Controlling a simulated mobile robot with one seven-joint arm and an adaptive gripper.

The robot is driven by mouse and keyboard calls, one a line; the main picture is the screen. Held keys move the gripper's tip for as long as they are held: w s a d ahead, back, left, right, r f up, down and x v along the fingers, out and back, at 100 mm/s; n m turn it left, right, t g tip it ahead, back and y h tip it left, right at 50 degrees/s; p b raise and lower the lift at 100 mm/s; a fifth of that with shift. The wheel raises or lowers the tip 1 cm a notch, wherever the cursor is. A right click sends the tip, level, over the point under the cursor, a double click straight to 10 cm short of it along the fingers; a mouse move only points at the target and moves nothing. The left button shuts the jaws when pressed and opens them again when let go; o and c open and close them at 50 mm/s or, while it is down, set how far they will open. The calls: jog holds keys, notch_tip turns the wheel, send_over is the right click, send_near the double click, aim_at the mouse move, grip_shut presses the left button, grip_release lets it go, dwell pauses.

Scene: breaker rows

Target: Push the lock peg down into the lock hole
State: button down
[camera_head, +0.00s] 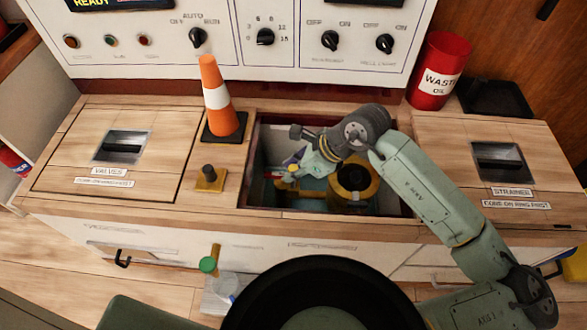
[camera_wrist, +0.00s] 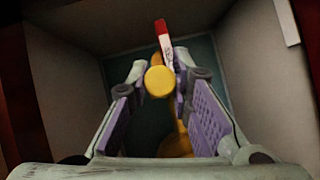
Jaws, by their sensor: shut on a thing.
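My gripper (camera_head: 300,170) reaches down into the open square compartment in the counter. In the wrist view its two purple-padded fingers (camera_wrist: 160,70) are closed about a round yellow knob (camera_wrist: 160,83); a yellow part also shows by the fingers in the head view (camera_head: 284,179). A red and white tag (camera_wrist: 163,40) stands just beyond the knob. I cannot tell for sure whether this knob is the lock peg. I cannot make out the lock hole.
The compartment's walls (camera_wrist: 245,60) stand close around my gripper. A yellow ring-shaped part (camera_head: 368,188) lies inside, right of my gripper. An orange and white cone (camera_head: 215,90) stands at the opening's back left. A red waste oil can (camera_head: 438,72) and black tray (camera_head: 497,98) stand at the right.

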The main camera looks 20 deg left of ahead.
jog(key=shift+f+b, duration=0.6)
jog(key=shift+b, duration=0.15)
jog(key=c, duration=1.4)
grip_release()
jog(key=shift+o, duration=0.2)
jog(key=v, duration=1.2)
jog(key=shift+r, duration=0.15)
